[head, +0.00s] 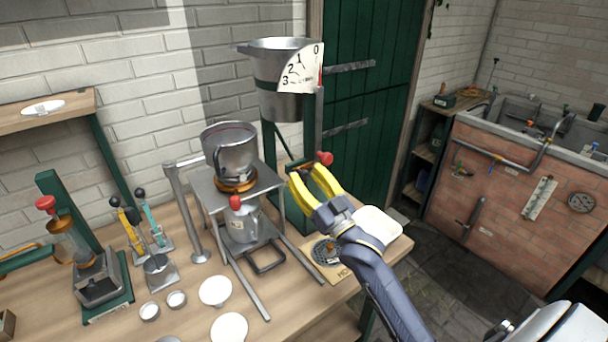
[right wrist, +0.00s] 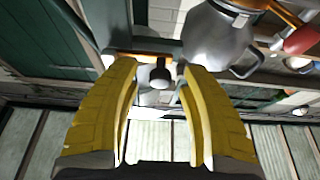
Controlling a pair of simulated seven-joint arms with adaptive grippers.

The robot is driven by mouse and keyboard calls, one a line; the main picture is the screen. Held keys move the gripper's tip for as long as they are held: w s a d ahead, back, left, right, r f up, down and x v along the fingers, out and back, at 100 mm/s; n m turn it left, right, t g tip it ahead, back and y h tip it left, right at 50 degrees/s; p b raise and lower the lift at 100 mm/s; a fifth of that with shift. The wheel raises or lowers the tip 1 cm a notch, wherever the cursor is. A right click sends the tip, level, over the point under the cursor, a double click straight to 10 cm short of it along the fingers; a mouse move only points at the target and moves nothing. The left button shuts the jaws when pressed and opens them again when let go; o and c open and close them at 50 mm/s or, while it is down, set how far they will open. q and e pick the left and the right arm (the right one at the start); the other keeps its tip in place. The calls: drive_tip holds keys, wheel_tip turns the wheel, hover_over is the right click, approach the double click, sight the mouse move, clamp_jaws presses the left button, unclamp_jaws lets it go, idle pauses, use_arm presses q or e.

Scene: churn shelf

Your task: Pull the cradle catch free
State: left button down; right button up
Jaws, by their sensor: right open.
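My right gripper (head: 306,173) has two yellow fingers, open and apart, over the right side of the bench. A red knob (head: 324,158) on the green stand shows just beyond its right fingertip; I cannot tell whether they touch. The stand holds a tall metal bucket (head: 277,104) with a dial marked 0 to 3. In the right wrist view the open fingers (right wrist: 158,68) have a small grey knob (right wrist: 160,76) on a dark stem between their tips, apparently not gripped. I cannot tell for sure which part is the cradle catch. My left gripper is not in view.
A metal pot (head: 230,148) stands on a small frame left of the gripper, with a jug (head: 240,225) beneath. Levers, a press and white discs (head: 216,290) crowd the bench's left. A green door (head: 372,90) is behind; a brick sink unit (head: 520,190) stands right.

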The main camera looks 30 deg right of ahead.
drive_tip(key=shift+w+r, duration=0.15)
drive_tip(key=shift+w, duration=0.25)
drive_tip(key=shift+a, duration=0.1)
clamp_jaws()
drive_tip(key=shift+r, duration=0.1)
idle(0.3)
